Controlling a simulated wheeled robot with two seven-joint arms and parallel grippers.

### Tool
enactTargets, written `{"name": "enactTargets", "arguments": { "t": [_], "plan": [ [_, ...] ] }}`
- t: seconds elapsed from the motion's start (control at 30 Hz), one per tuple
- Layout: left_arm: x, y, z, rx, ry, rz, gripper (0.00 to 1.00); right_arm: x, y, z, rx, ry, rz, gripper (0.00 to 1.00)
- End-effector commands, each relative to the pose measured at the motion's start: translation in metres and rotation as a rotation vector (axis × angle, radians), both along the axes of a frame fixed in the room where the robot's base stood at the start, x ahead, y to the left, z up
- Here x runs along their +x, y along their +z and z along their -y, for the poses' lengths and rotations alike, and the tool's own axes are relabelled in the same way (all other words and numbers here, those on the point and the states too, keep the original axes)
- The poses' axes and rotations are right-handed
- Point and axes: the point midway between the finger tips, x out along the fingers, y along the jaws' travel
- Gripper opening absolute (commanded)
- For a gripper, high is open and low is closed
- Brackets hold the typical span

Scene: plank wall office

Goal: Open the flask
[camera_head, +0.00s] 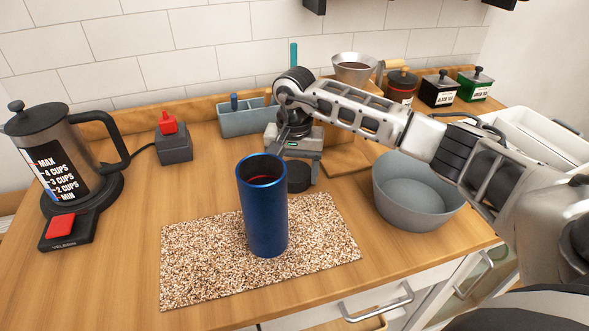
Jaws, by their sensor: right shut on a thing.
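The blue flask (264,212) stands upright on the speckled mat (190,275) in the middle of the counter. Its top is open, and a reddish ring shows inside the mouth. My right gripper (302,168) is behind and to the right of the flask, its arm coming in from the right. It is shut on a dark round lid (299,180), which is apart from the flask mouth. The flask partly hides the lid, and I cannot tell whether the lid touches the counter. My left gripper is not in view.
A grey bowl (415,195) stands on the right under my right arm. A kettle (60,155) and a grey box with a red knob (173,140) stand on the left. A blue-grey caddy (240,122) and several jars line the back. The mat's front is clear.

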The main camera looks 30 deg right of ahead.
Motion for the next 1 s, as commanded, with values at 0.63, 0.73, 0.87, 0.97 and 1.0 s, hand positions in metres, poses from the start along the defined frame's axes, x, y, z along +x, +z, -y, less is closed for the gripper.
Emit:
{"name": "enactTargets", "arguments": {
  "t": [0.63, 0.73, 0.87, 0.97, 1.0],
  "plan": [
    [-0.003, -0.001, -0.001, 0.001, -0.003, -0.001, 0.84, 0.001, 0.017, 0.001, 0.000, -0.001, 0.004, 0.88],
    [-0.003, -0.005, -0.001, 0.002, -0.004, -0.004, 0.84, 0.001, 0.038, 0.000, 0.001, 0.000, 0.006, 0.88],
    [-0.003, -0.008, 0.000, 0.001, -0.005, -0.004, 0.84, 0.001, 0.068, 0.001, 0.000, -0.001, 0.005, 0.88],
    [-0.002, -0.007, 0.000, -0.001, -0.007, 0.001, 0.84, 0.001, 0.088, 0.001, 0.000, -0.001, 0.005, 0.88],
    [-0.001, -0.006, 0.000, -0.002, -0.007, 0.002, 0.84, 0.001, 0.095, 0.001, 0.000, -0.001, 0.004, 0.88]
  ]
}}
